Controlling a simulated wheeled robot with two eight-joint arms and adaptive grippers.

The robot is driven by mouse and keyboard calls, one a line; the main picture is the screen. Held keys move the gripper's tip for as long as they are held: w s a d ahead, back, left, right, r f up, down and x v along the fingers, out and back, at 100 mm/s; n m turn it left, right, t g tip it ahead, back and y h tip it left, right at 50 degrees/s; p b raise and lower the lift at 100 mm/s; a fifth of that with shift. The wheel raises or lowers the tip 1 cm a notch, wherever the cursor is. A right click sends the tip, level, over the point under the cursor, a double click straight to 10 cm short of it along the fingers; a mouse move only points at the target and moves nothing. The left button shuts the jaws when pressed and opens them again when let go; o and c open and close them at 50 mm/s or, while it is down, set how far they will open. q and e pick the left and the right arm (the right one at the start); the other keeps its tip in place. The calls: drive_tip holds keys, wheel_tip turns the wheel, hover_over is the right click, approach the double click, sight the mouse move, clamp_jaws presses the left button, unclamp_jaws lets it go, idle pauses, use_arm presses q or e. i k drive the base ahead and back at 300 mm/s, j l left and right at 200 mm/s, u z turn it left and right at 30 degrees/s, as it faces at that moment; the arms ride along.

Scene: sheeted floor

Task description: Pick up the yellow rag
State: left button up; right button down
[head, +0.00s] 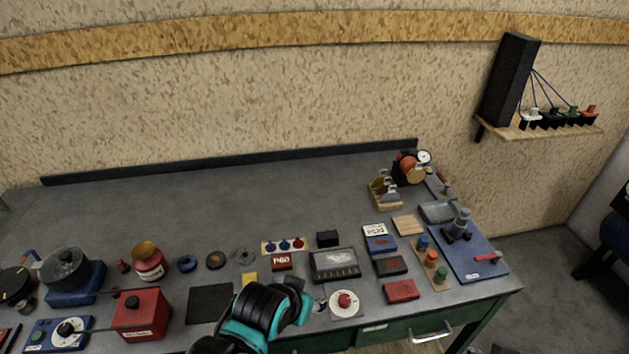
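A small flat yellow piece (249,278) lies on the grey bench top, just above my teal and black arm in the head view. It may be the yellow rag, but it is too small to make out cloth. My arm covers the bench just below and to the right of it. That arm rises from the bottom edge, and I cannot tell which arm it is. No gripper fingers show clearly, so neither gripper can be placed relative to the yellow piece.
A black mat (210,304) lies left of the yellow piece, and a red box (141,314) stands farther left. A red block (281,262) and a dark panel (335,265) lie to the right. The back of the bench (200,205) is clear. A wall shelf (540,128) hangs at right.

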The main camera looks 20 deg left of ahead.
sight(246, 278)
drive_tip(key=j+u, duration=0.2)
drive_tip(key=u, duration=0.15)
drive_tip(key=j+u, duration=0.2)
drive_tip(key=u, duration=0.15)
drive_tip(key=j+u, duration=0.15)
drive_tip(key=u, duration=0.25)
drive_tip(key=i, duration=0.05)
